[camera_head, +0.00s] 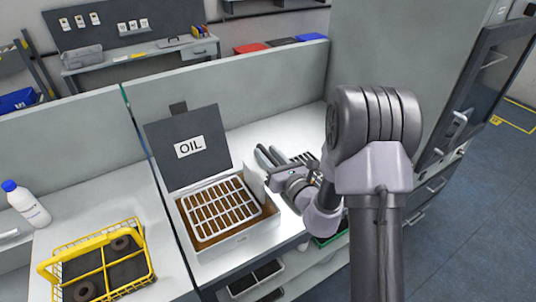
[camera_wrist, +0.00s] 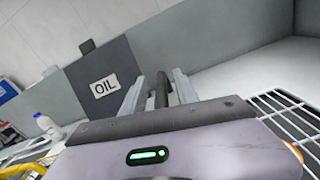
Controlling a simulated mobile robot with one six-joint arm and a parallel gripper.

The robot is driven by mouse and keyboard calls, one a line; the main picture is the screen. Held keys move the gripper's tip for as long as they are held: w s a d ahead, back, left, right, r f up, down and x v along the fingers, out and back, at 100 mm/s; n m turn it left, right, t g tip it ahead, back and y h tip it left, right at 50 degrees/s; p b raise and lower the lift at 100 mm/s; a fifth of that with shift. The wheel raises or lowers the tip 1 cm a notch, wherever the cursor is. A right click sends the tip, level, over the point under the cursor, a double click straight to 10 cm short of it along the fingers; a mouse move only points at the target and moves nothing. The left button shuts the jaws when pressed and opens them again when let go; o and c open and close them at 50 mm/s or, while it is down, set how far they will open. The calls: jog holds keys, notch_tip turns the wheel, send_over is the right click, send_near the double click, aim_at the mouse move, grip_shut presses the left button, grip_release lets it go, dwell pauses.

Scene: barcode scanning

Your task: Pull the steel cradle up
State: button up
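A pale metal grid rack (camera_head: 222,207), which may be the steel cradle, sits low in the white box (camera_head: 243,234) with the raised OIL lid (camera_head: 187,148). Brown shows through its openings. My gripper (camera_head: 267,154) is right of the box, above the bench, pointing toward the back panel. In the wrist view its two fingers (camera_wrist: 160,88) stand apart, with a dark bar (camera_wrist: 162,92) between them. A gap shows beside the bar, and I cannot tell what it belongs to. The lid also shows left of the fingers in the wrist view (camera_wrist: 103,87).
A pale wire rack (camera_wrist: 288,116) lies right of the gripper in the wrist view. A yellow basket (camera_head: 142,243) with round dark parts and a white bottle with blue cap (camera_head: 29,206) are at left. The upright lid stands behind the box; grey panels bound the bench.

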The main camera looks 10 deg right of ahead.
jog(key=p+v, duration=0.8)
jog(key=v, duration=0.9)
jog(key=shift+s, duration=0.2)
